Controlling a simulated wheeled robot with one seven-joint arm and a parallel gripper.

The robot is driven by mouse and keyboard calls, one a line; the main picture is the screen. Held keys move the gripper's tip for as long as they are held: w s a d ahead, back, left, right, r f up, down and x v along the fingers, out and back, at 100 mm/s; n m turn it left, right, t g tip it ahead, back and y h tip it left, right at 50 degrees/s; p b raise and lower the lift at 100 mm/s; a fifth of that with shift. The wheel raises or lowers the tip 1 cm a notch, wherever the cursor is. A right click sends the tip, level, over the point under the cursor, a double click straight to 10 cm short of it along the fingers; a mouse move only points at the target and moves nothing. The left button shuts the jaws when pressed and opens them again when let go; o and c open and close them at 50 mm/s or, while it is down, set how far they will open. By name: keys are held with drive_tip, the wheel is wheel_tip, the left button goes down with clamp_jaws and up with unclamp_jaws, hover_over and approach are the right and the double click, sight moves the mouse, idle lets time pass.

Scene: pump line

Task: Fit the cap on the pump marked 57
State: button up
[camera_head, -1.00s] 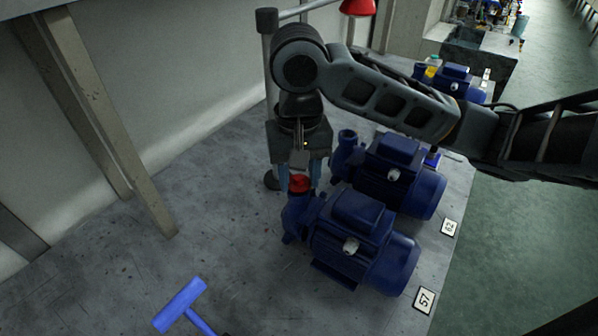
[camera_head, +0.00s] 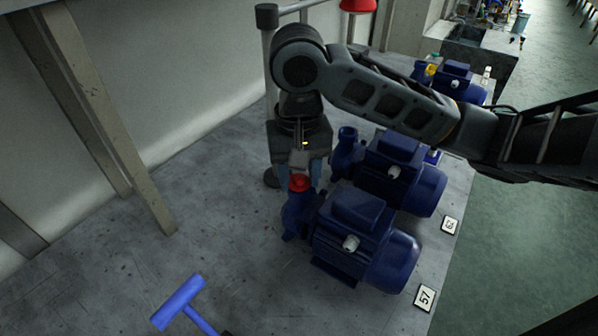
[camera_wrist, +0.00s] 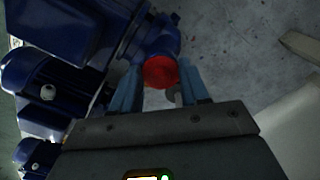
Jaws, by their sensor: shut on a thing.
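The pump marked 57 (camera_head: 355,238) is blue and stands nearest on the bench, with its tag (camera_head: 424,298) at its right end. The red cap (camera_head: 299,182) is at the top of this pump's upright port (camera_head: 297,214). The cap also shows in the wrist view (camera_wrist: 160,71), over the port's mouth. My gripper (camera_head: 299,180) points down over the port, its blue fingers on either side of the cap. It is shut on the cap. Whether the cap is fully seated cannot be told, as the fingers and the cap hide the rim.
A second blue pump (camera_head: 398,172) with its own tag (camera_head: 450,225) stands just behind, close to my gripper. Another pump (camera_head: 455,82) is farther back. A blue T-shaped thing (camera_head: 180,303) lies at the front. The bench's left side is clear beside a slanted post (camera_head: 95,110).

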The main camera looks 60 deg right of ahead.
drive_tip(key=shift+f, duration=0.2)
drive_tip(key=o, duration=1.1)
drive_tip(key=shift+r, duration=0.15)
drive_tip(key=shift+r+p, duration=2.6)
drive_tip(key=shift+r, duration=0.3)
drive_tip(key=shift+r, duration=3.9)
